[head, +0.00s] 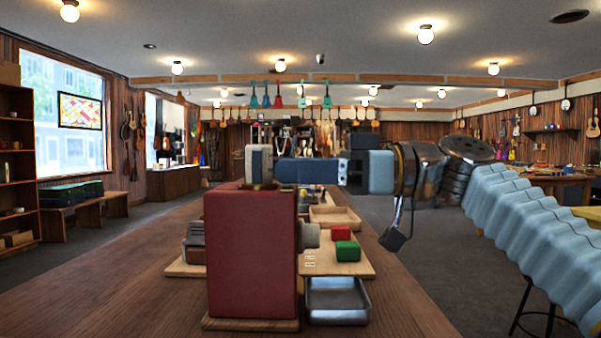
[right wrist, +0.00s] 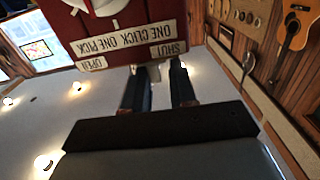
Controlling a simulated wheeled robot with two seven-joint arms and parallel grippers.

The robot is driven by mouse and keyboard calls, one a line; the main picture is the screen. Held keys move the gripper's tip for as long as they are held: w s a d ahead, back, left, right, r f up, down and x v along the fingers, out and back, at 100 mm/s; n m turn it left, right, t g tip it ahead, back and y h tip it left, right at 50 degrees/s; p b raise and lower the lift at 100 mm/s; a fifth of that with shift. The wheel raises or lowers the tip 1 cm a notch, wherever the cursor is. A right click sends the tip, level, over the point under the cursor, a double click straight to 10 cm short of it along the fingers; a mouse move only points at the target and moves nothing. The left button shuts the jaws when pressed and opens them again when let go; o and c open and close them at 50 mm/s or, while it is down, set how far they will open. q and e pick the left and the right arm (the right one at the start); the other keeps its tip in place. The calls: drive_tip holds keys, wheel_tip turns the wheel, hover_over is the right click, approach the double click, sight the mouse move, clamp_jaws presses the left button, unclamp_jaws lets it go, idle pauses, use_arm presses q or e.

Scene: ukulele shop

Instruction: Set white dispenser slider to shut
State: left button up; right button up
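The dispenser is a dark red upright box (head: 250,255) on the wooden counter, close in front of me. In the right wrist view its red panel (right wrist: 120,18) appears upside down, with an OPEN label (right wrist: 92,64) and a SHUT label (right wrist: 170,50). A small whitish slider knob (right wrist: 153,73) shows between the fingertips, near the SHUT label. Its exact setting is unclear. My right gripper (right wrist: 160,88) has its two dark fingers apart around the knob; contact cannot be told. In the head view, my right gripper (head: 280,170) reaches from the right to just above the box. My left gripper is out of view.
Behind the box lie a red block (head: 341,233) and a green block (head: 348,251) on a wooden board. A metal tray (head: 338,301) stands right of the box, and a wooden tray (head: 334,217) further back. The counter's left front is clear.

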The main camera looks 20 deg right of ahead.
drive_tip(key=shift+o, duration=1)
drive_tip(key=shift+d, duration=0.2)
drive_tip(key=b+v, duration=0.1)
drive_tip(key=v, duration=1.2)
drive_tip(key=shift+d, duration=0.2)
